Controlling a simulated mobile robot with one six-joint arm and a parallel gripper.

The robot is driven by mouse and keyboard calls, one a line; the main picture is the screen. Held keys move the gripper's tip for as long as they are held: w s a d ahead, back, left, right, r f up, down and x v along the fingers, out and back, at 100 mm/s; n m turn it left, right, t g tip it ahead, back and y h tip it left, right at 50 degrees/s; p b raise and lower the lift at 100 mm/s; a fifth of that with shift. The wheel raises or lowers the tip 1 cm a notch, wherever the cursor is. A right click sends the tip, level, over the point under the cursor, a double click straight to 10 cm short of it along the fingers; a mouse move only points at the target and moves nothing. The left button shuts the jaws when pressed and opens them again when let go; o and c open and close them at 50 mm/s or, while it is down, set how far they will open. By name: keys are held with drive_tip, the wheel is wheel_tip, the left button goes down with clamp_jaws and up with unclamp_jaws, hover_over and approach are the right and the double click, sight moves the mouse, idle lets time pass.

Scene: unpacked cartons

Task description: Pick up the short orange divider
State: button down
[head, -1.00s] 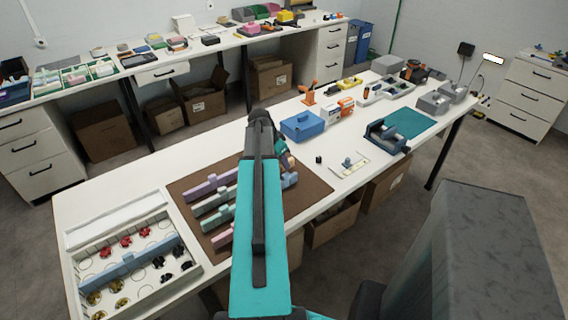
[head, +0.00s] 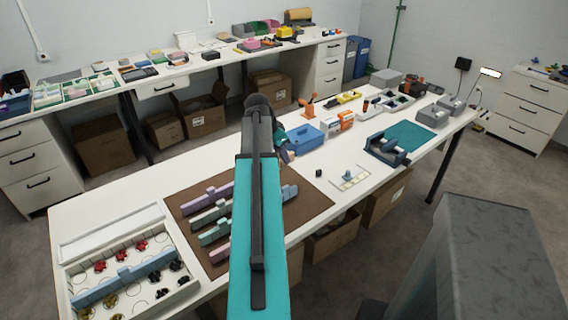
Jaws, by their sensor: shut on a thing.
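My gripper (head: 286,154) shows only in part behind my arm, above the back right of the brown mat (head: 312,196). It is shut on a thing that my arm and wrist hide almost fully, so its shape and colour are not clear. No short orange divider shows on the visible part of the mat. On the mat lie a purple divider (head: 207,195), a grey-green divider (head: 210,215), a teal divider (head: 215,233) and a pink one (head: 220,254). A blue-grey divider (head: 290,191) shows right of my arm.
A white tray (head: 192,285) with a long blue divider (head: 125,276) and small red, black and brass parts stands at the left. A blue box (head: 305,137) stands behind the mat. A blue-grey holder (head: 386,149) and a teal mat (head: 411,135) lie to the right.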

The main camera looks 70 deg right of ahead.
drive_tip(key=shift+r, duration=0.5)
idle(0.3)
drive_tip(key=w+a+r+n+t, duration=0.2)
drive_tip(key=w+a+n, duration=0.4)
drive_tip(key=w+a, duration=0.9)
drive_tip(key=w+a+r+n+t, duration=0.3)
drive_tip(key=w+a+n, duration=0.3)
drive_tip(key=w+a, duration=0.85)
drive_tip(key=w+a+r+n+y, duration=0.1)
drive_tip(key=w+a+n, duration=0.2)
drive_tip(key=a, duration=0.9)
drive_tip(key=w+a+r+n+t+y, duration=0.1)
drive_tip(key=w+a+n, duration=0.3)
drive_tip(key=a, duration=0.9)
drive_tip(key=w+a+r+n+t+y, duration=0.1)
drive_tip(key=w+a+n, duration=0.3)
drive_tip(key=a, duration=0.8)
drive_tip(key=shift+w+a+r+n+y, duration=0.2)
drive_tip(key=shift+r+n+y, duration=0.2)
drive_tip(key=shift+r+n, duration=0.4)
